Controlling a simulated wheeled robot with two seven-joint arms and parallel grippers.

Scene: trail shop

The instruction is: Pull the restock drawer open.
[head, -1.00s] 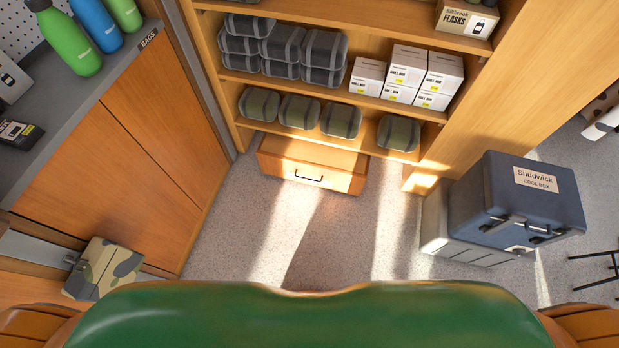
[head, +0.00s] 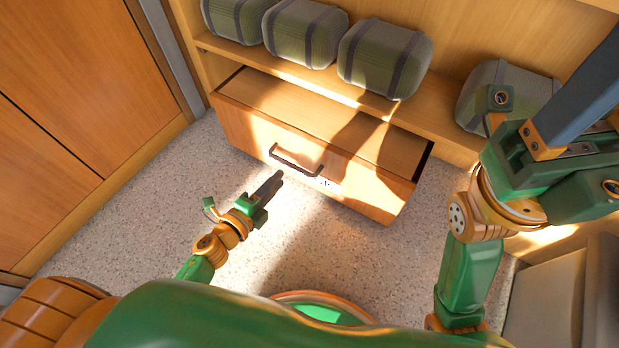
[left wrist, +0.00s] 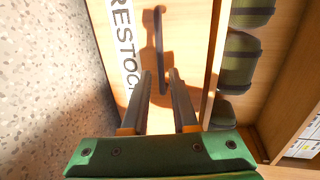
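The restock drawer (head: 235,130) is a wooden box low under the shelf, with a dark bar handle (head: 296,160) on its front. A flat wooden surface and narrow dark gaps at both ends show behind the front; I cannot tell how far it is out. In the left wrist view, the handle (left wrist: 158,40) runs beside a RESTOCK label (left wrist: 125,45). My left gripper (head: 277,178) is just in front of the handle. In the left wrist view its two fingers (left wrist: 160,85) are apart, with the handle's end between them in the picture; contact is unclear. My right gripper is out of sight.
Several green rolled bags (head: 385,60) sit on the shelf above the drawer. Wooden cabinet doors (head: 90,80) stand at the left. A pale grey box (head: 545,300) stands at lower right. The speckled floor before the drawer is clear apart from my left arm.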

